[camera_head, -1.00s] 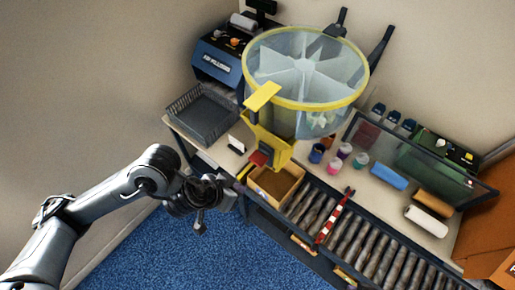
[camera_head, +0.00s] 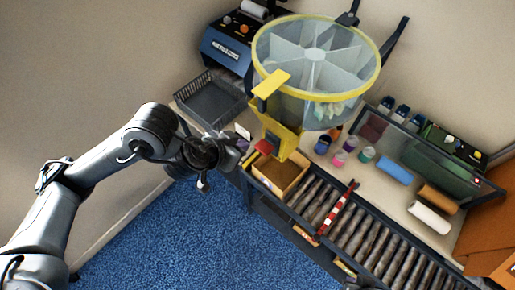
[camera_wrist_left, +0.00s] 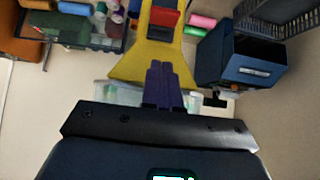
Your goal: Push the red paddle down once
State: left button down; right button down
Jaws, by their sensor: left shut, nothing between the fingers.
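The red paddle (camera_head: 265,147) is on the front of the yellow dispenser spout (camera_head: 279,128), below the clear drum with a yellow rim. In the left wrist view the red paddle (camera_wrist_left: 164,17) shows at the top, on the yellow spout (camera_wrist_left: 145,60). My left gripper (camera_head: 236,150) is to the left of the paddle in the head view, apart from it. Its dark fingers (camera_wrist_left: 163,72) are together and empty, in front of the yellow part in the wrist view. My right gripper is not in view.
An open cardboard box (camera_head: 280,176) stands below the spout. A grey tray (camera_head: 212,98) is behind my left gripper. A roller conveyor (camera_head: 345,225) with a red-and-white bar runs to the right. Small jars (camera_head: 339,158) stand right of the spout.

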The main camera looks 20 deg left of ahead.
pick_arm(q)
jog(key=x, duration=0.5)
send_near(264, 148)
jog(key=shift+x, duration=2.8)
